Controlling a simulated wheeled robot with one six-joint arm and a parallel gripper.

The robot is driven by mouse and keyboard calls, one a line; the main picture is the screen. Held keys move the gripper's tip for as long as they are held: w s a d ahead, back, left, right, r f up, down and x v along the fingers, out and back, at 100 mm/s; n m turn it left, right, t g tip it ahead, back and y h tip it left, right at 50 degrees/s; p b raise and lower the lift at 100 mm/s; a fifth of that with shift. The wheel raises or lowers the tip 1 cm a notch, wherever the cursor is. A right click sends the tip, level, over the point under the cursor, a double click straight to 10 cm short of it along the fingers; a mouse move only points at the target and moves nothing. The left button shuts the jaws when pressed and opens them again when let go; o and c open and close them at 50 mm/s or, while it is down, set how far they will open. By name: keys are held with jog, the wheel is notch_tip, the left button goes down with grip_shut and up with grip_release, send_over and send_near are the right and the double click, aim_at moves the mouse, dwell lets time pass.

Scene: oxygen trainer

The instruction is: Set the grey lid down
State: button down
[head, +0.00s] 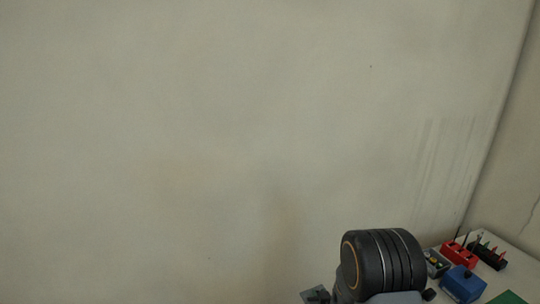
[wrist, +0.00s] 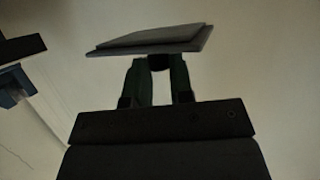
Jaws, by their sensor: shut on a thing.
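In the wrist view my gripper (wrist: 158,66) is shut on a dark knob under the grey lid. The grey lid (wrist: 150,38) is a flat plate with a raised step, seen nearly edge-on just beyond the fingertips. It looks slightly tilted in the picture. In the head view my dark arm joint fills the bottom right, and the gripper and lid cannot be made out for certain there.
A light table (head: 525,263) at the lower right bears a blue box (head: 463,284), a red block (head: 459,253), a black rack with coloured tips (head: 488,256), a grey box with coloured buttons (head: 436,263) and a green piece (head: 508,298). A bare wall fills the rest.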

jog(key=shift+s+d+f, duration=0.2)
jog(key=shift+d+f, duration=0.05)
jog(key=shift+f, duration=0.2)
jog(key=shift+s+d, duration=0.15)
jog(key=s+f, duration=0.4)
jog(key=f, duration=0.1)
jog(key=shift+f, duration=0.4)
jog(key=shift+d, duration=0.15)
